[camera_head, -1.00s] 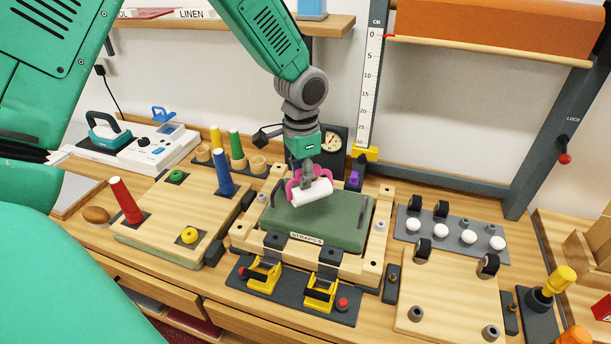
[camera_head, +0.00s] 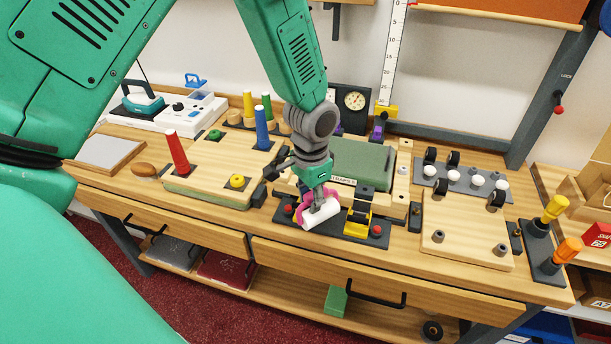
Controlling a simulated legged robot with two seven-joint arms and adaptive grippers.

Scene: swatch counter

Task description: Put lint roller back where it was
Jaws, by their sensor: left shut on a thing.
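The lint roller (camera_head: 321,217) has a white roll and pink parts. My left gripper (camera_head: 317,200) is shut on it and holds it tilted over the black clamp base (camera_head: 376,241) at the front of the counter. It hides one yellow clamp; the other yellow clamp (camera_head: 357,222) shows just to its right. I cannot tell whether the roller touches the base. The green pad (camera_head: 360,165) in its wooden frame lies behind the gripper and is partly hidden by it. My right gripper is not in view.
To the left, a wooden board (camera_head: 205,180) carries upright red and blue pegs. Drawers with handles (camera_head: 360,299) lie below the counter's front edge.

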